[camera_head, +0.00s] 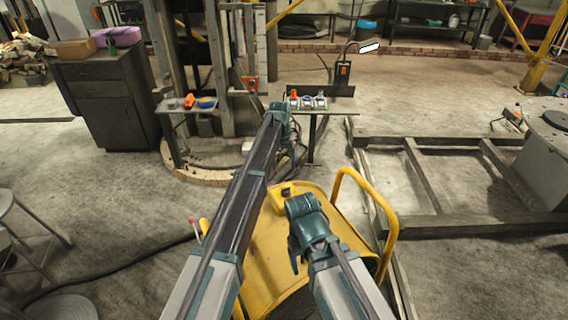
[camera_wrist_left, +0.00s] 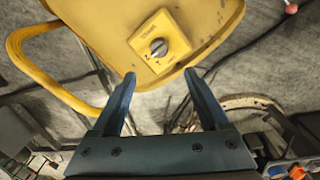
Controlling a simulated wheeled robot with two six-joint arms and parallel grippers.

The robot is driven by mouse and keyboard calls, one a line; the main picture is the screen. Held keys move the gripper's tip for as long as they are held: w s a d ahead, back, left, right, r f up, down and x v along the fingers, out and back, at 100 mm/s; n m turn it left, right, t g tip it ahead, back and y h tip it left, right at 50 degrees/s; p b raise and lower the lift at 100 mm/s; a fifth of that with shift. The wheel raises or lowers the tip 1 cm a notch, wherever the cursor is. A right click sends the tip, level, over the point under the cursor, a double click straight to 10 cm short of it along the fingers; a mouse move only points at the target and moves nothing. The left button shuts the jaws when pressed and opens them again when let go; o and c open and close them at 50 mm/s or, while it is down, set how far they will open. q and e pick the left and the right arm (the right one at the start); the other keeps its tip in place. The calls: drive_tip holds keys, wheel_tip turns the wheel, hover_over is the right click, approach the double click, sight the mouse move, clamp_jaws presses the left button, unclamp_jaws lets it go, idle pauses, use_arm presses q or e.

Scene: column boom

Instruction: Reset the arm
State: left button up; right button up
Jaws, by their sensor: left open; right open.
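My left arm stretches from the lower left toward the middle of the head view, with its wrist and gripper (camera_head: 292,152) bent downward at the far end. In the left wrist view the left gripper (camera_wrist_left: 158,76) is open, with nothing between its fingers. Beyond the fingertips is a yellow box with a grey knob (camera_wrist_left: 160,45) on a yellow platform (camera_wrist_left: 105,30). My right arm is shorter in view, and its gripper (camera_head: 294,258) hangs over the platform (camera_head: 262,262). The right fingers are mostly hidden by the wrist.
A yellow handrail (camera_head: 366,181) rises right of the right arm. A small shelf with orange and blue items (camera_head: 308,101) stands beyond the left gripper. A steel floor frame (camera_head: 440,228) lies to the right. A dark cabinet (camera_head: 105,100) and a stool (camera_head: 30,235) are at left.

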use_arm(q)
drive_tip(key=shift+r, duration=0.3)
drive_tip(key=s+a+m+y, duration=0.1)
drive_tip(key=s+a, duration=0.1)
drive_tip(key=s, duration=1.8)
drive_tip(key=s+a+m, duration=0.1)
drive_tip(key=s+a, duration=0.2)
drive_tip(key=s, duration=1.8)
drive_tip(key=shift+a+y, duration=0.15)
drive_tip(key=shift+y, duration=0.25)
